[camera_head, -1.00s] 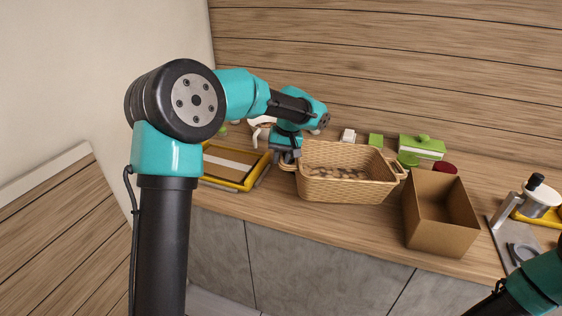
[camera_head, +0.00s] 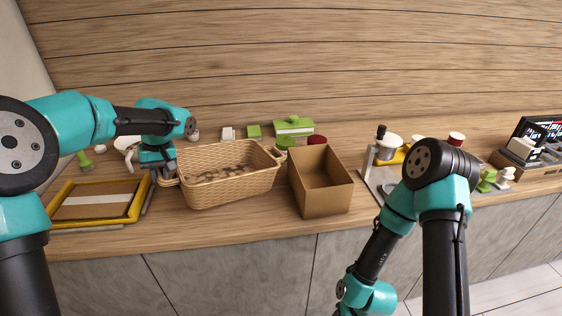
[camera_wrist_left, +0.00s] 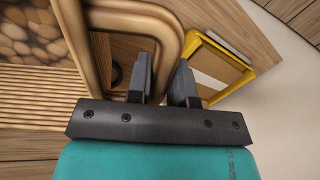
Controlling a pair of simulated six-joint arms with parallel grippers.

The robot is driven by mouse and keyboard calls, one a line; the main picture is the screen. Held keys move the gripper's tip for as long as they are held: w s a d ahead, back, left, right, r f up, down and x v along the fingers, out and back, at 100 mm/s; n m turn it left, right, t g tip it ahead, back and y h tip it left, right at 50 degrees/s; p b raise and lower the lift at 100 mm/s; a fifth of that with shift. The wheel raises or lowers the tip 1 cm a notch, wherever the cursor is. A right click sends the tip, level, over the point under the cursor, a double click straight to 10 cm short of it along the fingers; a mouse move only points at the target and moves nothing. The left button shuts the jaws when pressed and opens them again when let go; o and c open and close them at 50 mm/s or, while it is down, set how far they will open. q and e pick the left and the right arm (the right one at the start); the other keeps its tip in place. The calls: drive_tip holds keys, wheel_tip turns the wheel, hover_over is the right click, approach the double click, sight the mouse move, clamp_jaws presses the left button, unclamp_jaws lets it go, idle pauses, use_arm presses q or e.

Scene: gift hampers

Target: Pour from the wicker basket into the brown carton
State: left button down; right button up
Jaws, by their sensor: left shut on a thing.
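The wicker basket (camera_head: 235,187) stands upright on the wooden counter in the head view, with a loop handle at each end. Brown rounded pieces (camera_head: 222,173) lie in its bottom; they also show in the left wrist view (camera_wrist_left: 30,35). The brown carton (camera_head: 322,200) stands open-topped just right of the basket, with a small gap between them; the visible inside looks empty. My left gripper (camera_head: 172,172) is at the basket's left end, shut on its left handle (camera_wrist_left: 167,45), which passes between the fingers in the left wrist view. My right gripper is out of view.
A yellow-framed tray (camera_head: 137,207) lies left of the basket. Behind stand a green-and-white box (camera_head: 294,125), a small green block (camera_head: 254,131) and a dark red round item (camera_head: 317,140). A metal stand with a pot (camera_head: 388,146) is right of the carton.

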use_arm(q)
drive_tip(key=shift+a, duration=0.1)
idle(0.4)
drive_tip(key=s+a+r+n, duration=0.1)
drive_tip(key=s+a, duration=0.2)
drive_tip(key=a, duration=1)
drive_tip(key=s+a+r+n, duration=0.1)
drive_tip(key=s+a, duration=0.2)
drive_tip(key=a, duration=1.1)
drive_tip(key=s+a+r+n+h, duration=0.1)
drive_tip(key=s+a+r, duration=0.1)
drive_tip(key=s+a, duration=0.7)
drive_tip(key=s+a+r+n, duration=0.1)
drive_tip(key=s+a+r, duration=0.1)
drive_tip(key=s+a, duration=0.8)
drive_tip(key=a, duration=0.3)
drive_tip(key=shift+a+t+h, duration=0.3)
drive_tip(key=shift+t+h, duration=0.1)
drive_tip(key=shift+w+d, duration=0.1)
drive_tip(key=shift+w, duration=0.1)
